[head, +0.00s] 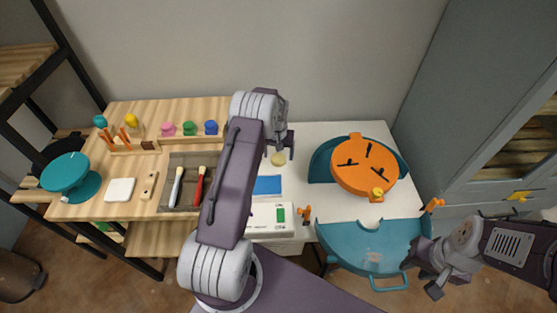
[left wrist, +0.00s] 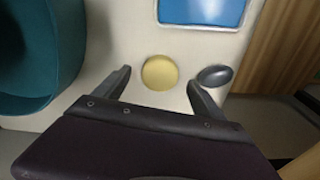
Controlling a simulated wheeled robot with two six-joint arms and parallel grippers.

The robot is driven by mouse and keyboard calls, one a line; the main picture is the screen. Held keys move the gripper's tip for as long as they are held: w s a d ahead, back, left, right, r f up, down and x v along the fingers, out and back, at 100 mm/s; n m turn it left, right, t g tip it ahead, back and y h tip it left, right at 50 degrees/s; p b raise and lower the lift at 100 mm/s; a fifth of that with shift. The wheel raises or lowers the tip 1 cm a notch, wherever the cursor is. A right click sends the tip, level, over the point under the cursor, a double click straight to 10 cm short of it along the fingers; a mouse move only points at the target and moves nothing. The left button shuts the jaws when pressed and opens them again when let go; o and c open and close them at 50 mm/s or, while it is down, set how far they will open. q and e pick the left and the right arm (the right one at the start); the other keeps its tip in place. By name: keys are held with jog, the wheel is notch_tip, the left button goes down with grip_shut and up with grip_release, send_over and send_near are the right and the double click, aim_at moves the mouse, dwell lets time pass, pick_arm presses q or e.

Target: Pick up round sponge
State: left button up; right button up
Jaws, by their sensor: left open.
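In the left wrist view the sponge (left wrist: 160,73) lies between the two fingertips, with clear gaps on both sides. My left gripper (head: 279,150) is open and empty, and its fingers (left wrist: 158,78) also show in the left wrist view. My right gripper (head: 422,274) is at the lower right, beside the teal basin, with its fingers apart and nothing between them.
A dark grey oval piece (left wrist: 214,75) lies close to the right finger. A blue pad (head: 267,185) lies near the sponge. The orange wheel (head: 350,178) and teal basin (head: 372,250) stand to the right. A wooden table (head: 120,165) with tools is at the left.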

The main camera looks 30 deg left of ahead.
pick_arm(q)
jog(key=shift+w+a+f, duration=0.1)
jog(key=shift+w+f, duration=0.05)
jog(key=shift+f, duration=0.5)
jog(key=shift+w+a+f, duration=0.1)
jog(key=shift+w+f, duration=0.05)
jog(key=shift+f, duration=0.45)
jog(key=shift+s+d+r, duration=0.1)
jog(key=shift+r, duration=0.05)
jog(key=c, duration=1.4)
